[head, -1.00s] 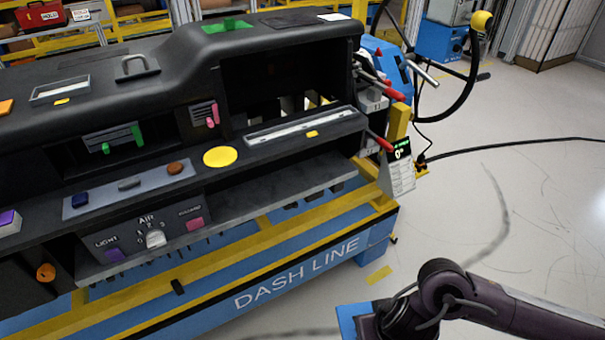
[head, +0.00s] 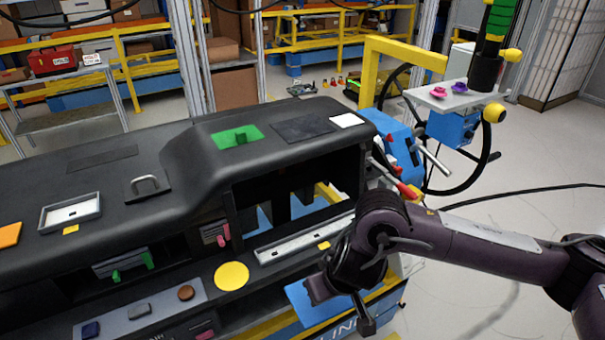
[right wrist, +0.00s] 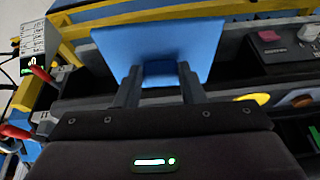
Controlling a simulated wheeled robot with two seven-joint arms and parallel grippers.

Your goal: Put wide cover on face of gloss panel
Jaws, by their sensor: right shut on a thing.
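My right gripper (head: 325,290) is shut on a blue flat plate (head: 308,306), which I take to be the wide cover. In the right wrist view the plate (right wrist: 160,40) spreads wide beyond both fingers, and I hold it by a small block on its near side. In the head view it hangs in front of the dashboard's lower right edge, apart from the flat surfaces on top. I cannot tell for sure which surface is the gloss panel; a dark rectangular patch (head: 304,129) lies on the dashboard top, beside a green piece. My left gripper is not in view.
The black dashboard (head: 190,130) has a yellow disc (head: 232,276), a long pale tray (head: 290,240) and an open bay on its front. A blue machine with red-tipped levers (head: 410,190) stands at its right end. Open floor lies to the right.

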